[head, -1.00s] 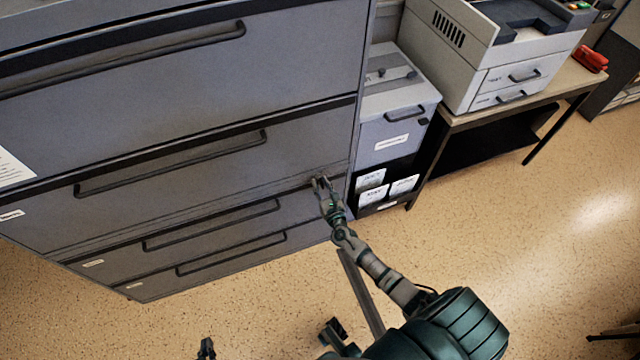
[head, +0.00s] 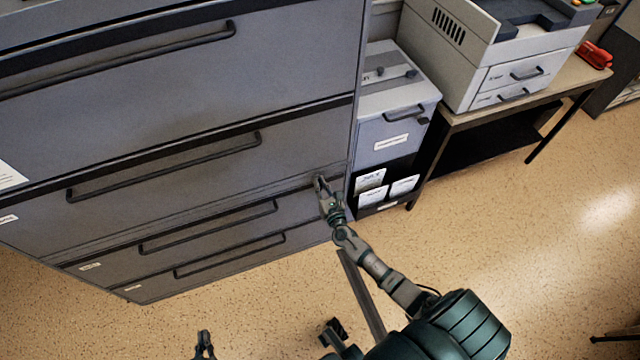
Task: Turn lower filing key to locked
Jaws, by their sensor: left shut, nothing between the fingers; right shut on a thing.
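The grey filing cabinet (head: 190,117) fills the left and middle of the view, with several drawers and long bar handles. My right gripper (head: 320,182) is at the cabinet's right front edge, near the top right corner of the second-lowest drawer (head: 215,226). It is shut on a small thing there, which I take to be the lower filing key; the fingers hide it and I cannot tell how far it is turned. My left gripper (head: 204,342) is low at the bottom edge of the view, shut and empty, over the floor and apart from the cabinet.
A smaller grey cabinet (head: 398,131) with label cards stands just right of the filing cabinet. A printer (head: 505,60) and a red stapler-like object (head: 594,55) are on a table (head: 560,88) further right.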

